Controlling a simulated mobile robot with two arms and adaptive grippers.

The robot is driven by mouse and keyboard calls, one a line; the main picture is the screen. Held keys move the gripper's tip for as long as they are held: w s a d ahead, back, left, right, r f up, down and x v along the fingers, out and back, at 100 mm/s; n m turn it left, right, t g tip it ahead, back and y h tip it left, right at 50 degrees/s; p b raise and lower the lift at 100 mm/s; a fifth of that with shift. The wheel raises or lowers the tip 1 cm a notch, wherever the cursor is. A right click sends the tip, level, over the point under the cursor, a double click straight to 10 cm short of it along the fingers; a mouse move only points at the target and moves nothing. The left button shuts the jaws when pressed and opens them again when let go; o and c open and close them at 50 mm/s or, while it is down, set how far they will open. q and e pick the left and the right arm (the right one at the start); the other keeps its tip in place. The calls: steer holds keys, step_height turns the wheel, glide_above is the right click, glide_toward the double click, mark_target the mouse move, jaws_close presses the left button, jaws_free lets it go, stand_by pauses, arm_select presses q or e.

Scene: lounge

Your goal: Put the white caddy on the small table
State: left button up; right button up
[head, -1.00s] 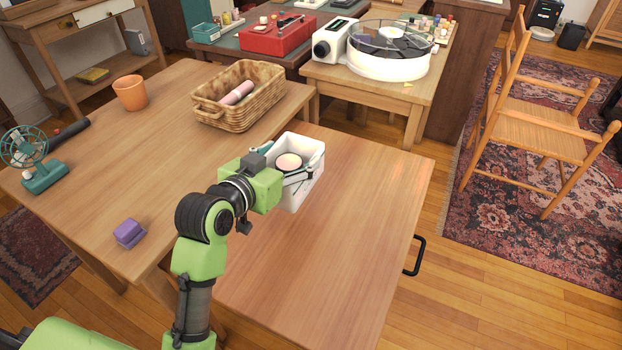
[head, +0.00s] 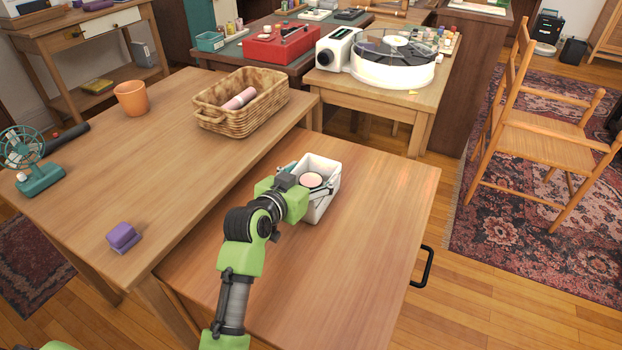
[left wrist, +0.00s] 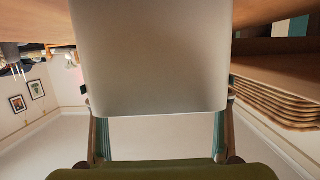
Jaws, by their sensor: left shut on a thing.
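The white caddy (head: 323,196) is an open box with a round pinkish item and dark and teal items in it. It is over the bare wooden table with the black handle (head: 385,215), near its far left side; I cannot tell whether it touches the top. My left gripper (head: 303,191) is shut on the caddy's near left wall, and the caddy looks upright. In the left wrist view, the caddy's pale wall (left wrist: 150,60) fills the middle between the fingers. My right gripper is not in view.
A larger table (head: 150,170) adjoins on the left, with a wicker basket (head: 215,118), orange pot (head: 131,98), teal fan (head: 40,178) and purple block (head: 123,237). A turntable (head: 393,70) stands on a table behind. A wooden chair (head: 535,135) is at right. The handled table's right side is clear.

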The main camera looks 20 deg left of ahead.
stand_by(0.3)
arm_select(q)
steer(key=o, duration=1.2)
steer(key=shift+f, duration=0.15)
steer(key=shift+o, duration=0.2)
